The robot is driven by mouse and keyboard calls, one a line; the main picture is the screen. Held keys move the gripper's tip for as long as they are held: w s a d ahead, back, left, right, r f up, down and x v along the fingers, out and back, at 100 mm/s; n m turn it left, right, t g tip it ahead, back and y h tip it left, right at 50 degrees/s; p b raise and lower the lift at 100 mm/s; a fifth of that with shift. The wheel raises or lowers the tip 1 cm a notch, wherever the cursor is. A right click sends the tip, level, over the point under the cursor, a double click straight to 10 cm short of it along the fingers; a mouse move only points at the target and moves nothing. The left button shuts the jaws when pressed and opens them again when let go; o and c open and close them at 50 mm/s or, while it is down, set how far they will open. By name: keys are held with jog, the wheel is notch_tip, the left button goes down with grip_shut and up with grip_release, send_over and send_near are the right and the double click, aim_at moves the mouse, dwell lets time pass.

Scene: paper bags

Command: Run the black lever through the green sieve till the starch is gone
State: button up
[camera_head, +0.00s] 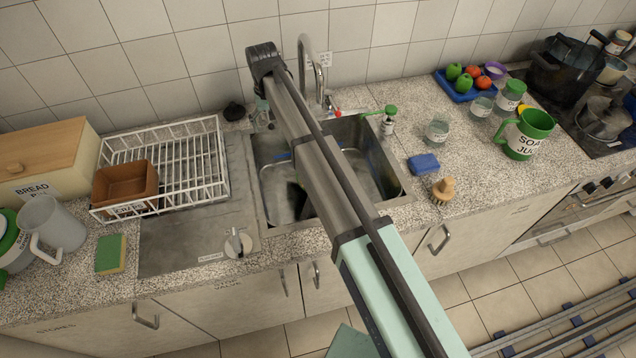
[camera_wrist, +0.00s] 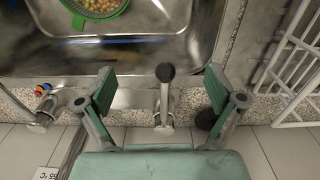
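The black lever (camera_wrist: 165,73) stands up from a metal tap in the wrist view. My gripper (camera_wrist: 160,82) is open, with one green-padded finger on each side of the lever and a gap on both sides. The green sieve (camera_wrist: 128,8) lies in the sink (camera_wrist: 125,50), holding pale round chickpea-like pieces. It is cut off by the top of the wrist view, and I cannot make it out in the head view. In the head view my arm reaches over the sink (camera_head: 386,178) to the tap area, and the fingers are mostly hidden. I see no clear water stream.
A second tap handle with red and blue marks (camera_wrist: 42,89) is left in the wrist view. A black round object (camera_wrist: 206,119) sits near the right finger. A white dish rack (camera_head: 200,160) stands left of the sink; a soap bottle (camera_head: 388,124) and blue sponge (camera_head: 424,164) are right.

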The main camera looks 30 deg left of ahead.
jog(key=shift+a+r+p, duration=0.1)
jog(key=shift+r+p, duration=1.65)
jog(key=shift+r, duration=1.75)
jog(key=shift+r, duration=0.15)
notch_tip(320, 180, up, 12)
